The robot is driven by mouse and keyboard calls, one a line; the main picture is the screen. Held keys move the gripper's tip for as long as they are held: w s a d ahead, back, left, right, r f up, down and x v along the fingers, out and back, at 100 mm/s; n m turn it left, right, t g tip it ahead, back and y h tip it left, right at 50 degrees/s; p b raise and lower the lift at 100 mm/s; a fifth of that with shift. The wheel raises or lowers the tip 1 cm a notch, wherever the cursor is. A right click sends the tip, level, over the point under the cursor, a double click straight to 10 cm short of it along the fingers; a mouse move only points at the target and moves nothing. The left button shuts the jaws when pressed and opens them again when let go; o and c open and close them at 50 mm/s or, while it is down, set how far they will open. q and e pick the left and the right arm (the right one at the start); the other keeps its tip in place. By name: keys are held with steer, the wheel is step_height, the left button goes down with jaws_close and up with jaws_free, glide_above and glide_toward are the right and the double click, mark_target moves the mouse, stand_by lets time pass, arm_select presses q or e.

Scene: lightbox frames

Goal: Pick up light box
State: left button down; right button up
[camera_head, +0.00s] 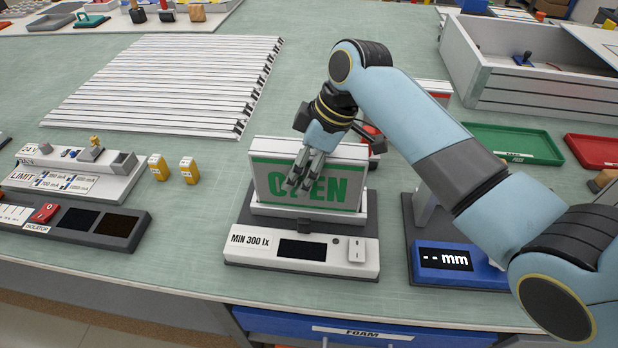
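A light box with a green "OPEN" face (268,190) and a pale frame stands upright in a white and grey test stand (262,246) marked "MIN 300 lx". My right gripper (304,172) comes down over the light box from above. My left gripper is not in view.
A blue "mm" gauge (455,262) stands right of the stand, partly behind my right arm. Pale slats (170,85) lie at the back left. Two yellow blocks (188,170) and a "LIMIT" device (75,183) are on the left. A green tray (512,143) is at right.

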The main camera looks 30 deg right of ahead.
jaws_close()
stand_by(0.3)
